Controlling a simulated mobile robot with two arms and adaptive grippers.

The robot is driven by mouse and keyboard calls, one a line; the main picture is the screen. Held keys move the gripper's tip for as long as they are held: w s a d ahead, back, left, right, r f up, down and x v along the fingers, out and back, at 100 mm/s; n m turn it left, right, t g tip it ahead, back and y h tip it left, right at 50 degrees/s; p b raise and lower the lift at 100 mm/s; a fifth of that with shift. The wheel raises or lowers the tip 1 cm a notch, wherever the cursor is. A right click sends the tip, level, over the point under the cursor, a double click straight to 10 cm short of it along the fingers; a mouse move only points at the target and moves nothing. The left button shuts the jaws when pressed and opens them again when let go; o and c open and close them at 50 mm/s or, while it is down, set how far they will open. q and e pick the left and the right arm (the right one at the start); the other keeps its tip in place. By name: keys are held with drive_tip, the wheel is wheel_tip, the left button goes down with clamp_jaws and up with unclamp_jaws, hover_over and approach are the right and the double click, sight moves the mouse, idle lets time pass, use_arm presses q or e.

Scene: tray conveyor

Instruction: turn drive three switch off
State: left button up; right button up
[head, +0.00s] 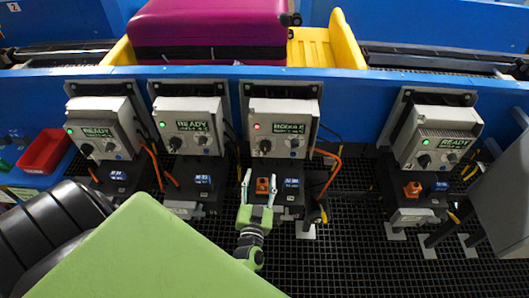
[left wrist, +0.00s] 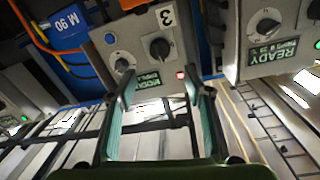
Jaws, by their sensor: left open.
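The drive three box (head: 283,107) is the third grey box from the left in the head view, with a red light and a display. My right gripper is not in view.
Similar boxes with green lights and READY displays stand at the left (head: 98,130), beside it (head: 190,125) and at the right (head: 445,140). Orange cables (head: 330,165) hang beside box three. A purple suitcase (head: 210,25) lies in a yellow tray (head: 345,40) above.

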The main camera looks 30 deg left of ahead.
sight(265, 151)
use_arm(q)
drive_tip(key=b+x, duration=0.3)
drive_tip(key=x, duration=0.7)
drive_tip(key=shift+w+f, duration=0.1)
drive_tip(key=shift+f, duration=0.1)
drive_tip(key=shift+w+a+r+b, duration=0.15)
drive_tip(key=shift+w+a+b, duration=0.25)
drive_tip(key=shift+w, duration=0.2)
drive_tip(key=c, duration=1.1)
